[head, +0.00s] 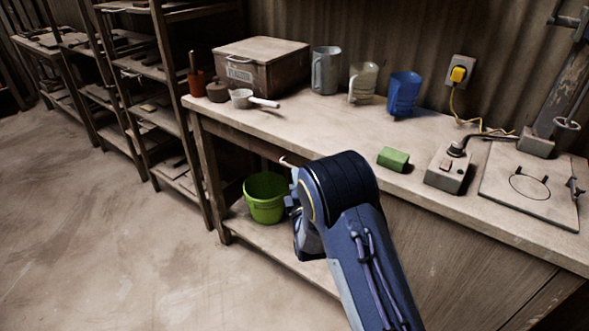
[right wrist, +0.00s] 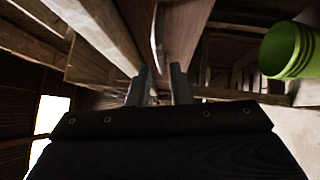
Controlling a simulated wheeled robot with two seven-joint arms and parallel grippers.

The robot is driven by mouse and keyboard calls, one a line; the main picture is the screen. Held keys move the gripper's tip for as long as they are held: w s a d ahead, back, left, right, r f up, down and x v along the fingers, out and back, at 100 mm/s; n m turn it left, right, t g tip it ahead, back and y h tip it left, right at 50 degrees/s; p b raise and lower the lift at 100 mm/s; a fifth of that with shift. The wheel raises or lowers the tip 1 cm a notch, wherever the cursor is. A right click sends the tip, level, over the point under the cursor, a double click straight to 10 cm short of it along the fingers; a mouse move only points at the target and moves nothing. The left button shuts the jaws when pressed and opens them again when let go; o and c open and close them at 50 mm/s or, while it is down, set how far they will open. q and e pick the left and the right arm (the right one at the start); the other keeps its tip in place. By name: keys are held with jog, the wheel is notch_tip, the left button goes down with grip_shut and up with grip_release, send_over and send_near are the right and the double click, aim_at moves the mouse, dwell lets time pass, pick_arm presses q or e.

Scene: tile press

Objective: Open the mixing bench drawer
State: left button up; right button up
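The mixing bench (head: 300,128) runs along the back wall. Its wooden drawer front (right wrist: 185,25) shows under the bench top in the right wrist view. A thin pale bar, seemingly the drawer handle (right wrist: 158,35), stands out from it; its tip also shows in the head view (head: 287,162). My right gripper (right wrist: 160,75) is open, its two fingers on either side of the handle's line, with gaps visible. I cannot tell whether they touch it. In the head view my right arm hides much of the drawer and gripper (head: 293,195). My left gripper is not in view.
A green bucket (head: 265,198) stands on the lower shelf beside my right gripper. Floor at left is clear.

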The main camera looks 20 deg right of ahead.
jog(key=shift+w+d+r, duration=0.15)
jog(key=shift+w+d, duration=0.05)
jog(key=shift+w, duration=1)
jog(key=shift+w+d+r, duration=0.15)
jog(key=shift+w, duration=1)
jog(key=shift+c, duration=0.2)
grip_shut()
